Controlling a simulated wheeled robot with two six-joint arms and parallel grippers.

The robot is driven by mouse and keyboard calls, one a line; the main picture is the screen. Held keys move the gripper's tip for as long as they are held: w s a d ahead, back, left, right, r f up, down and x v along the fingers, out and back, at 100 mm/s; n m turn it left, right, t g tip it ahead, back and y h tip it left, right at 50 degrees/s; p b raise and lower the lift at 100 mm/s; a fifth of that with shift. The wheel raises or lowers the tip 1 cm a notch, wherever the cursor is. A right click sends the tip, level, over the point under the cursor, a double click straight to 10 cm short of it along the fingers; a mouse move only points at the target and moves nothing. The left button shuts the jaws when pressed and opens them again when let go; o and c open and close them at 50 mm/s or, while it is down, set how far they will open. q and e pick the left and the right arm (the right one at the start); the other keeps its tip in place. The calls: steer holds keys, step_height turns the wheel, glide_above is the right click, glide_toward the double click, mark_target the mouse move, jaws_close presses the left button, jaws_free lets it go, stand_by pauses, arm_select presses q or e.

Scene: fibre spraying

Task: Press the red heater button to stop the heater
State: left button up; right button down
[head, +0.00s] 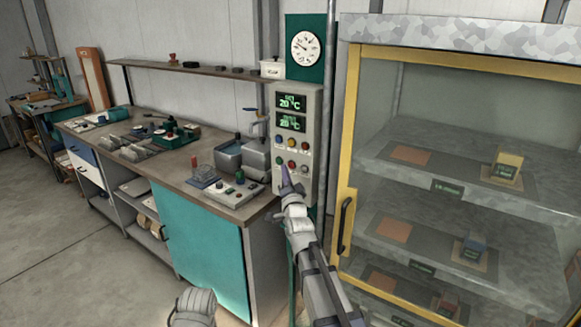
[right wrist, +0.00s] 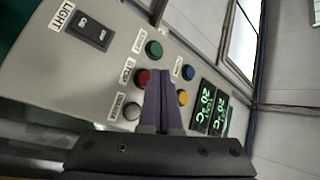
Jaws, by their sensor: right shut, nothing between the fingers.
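The control panel (head: 311,185) is a pale upright box with two green displays and rows of coloured buttons. In the right wrist view, the red button (right wrist: 142,78) sits between a green button (right wrist: 154,48) and a pale grey button (right wrist: 132,112). A label that seems to read STOP is beside it. My right gripper (head: 285,179) is shut and empty, its purple fingers pointing at the panel's lower part. In the right wrist view its fingertips (right wrist: 165,72) cover the red button's right edge; I cannot tell whether they touch.
A blue button (right wrist: 188,72), a yellow button (right wrist: 182,97) and a LIGHT switch (right wrist: 92,32) are on the panel too. A yellow-framed glass cabinet (head: 353,120) stands right of it. The workbench (head: 165,172) with equipment is on the left. The floor (head: 50,240) at left is clear.

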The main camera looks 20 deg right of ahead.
steer(key=shift+s+a, duration=0.75)
steer(key=shift+a, duration=0.2)
steer(key=shift+s+a, duration=0.75)
steer(key=shift+a, duration=0.2)
steer(key=s+a+f+n+g+y, duration=0.3)
steer(key=s+a+f+n+g, duration=0.2)
steer(key=a+f, duration=0.35)
steer(key=s+a+f+n+g+y, duration=0.3)
steer(key=s+a+f+n+g, duration=0.2)
steer(key=a+f, duration=0.4)
steer(key=s+f+n+g+h, duration=0.2)
steer(key=s+f+n+g, duration=0.1)
steer(key=s, duration=0.9)
steer(key=s+d+f+n+g+h, duration=0.1)
steer(key=s+f+n+g, duration=0.3)
steer(key=s, duration=0.8)
step_height(320, 180, down, 2)
steer(key=g+h, duration=0.1)
steer(key=g, duration=0.2)
steer(key=shift+d+f+g+h, duration=0.2)
steer(key=shift+d+g+h, duration=0.1)
steer(key=shift+g, duration=0.1)
steer(key=shift+d, duration=0.15)
